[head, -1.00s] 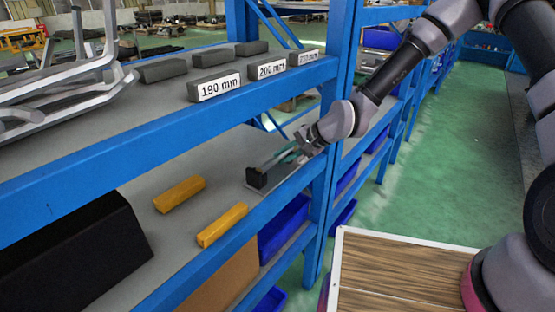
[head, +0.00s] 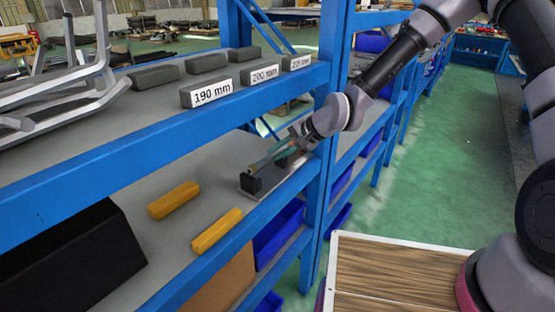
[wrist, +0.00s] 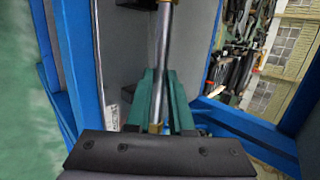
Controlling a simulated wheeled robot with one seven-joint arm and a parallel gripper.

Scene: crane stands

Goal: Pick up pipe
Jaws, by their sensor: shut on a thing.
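The pipe is a thin metallic tube with brass-coloured parts. In the wrist view the pipe (wrist: 162,42) runs up the middle, between the green fingers of my gripper (wrist: 163,85). My gripper is shut on it. In the head view my gripper (head: 286,151) reaches in over the lower shelf (head: 215,170), beside the blue upright. The pipe's near end (head: 259,164) shows just above a black support block (head: 251,185). A second dark block (head: 281,162) stands behind, partly hidden by the gripper.
Two yellow blocks (head: 173,200) (head: 217,231) and a large black box (head: 75,258) are on the lower shelf. The blue upper beam (head: 130,130) and upright (head: 328,130) stand close to my arm. Labelled blocks (head: 206,92) sit above. The green aisle (head: 440,170) is clear.

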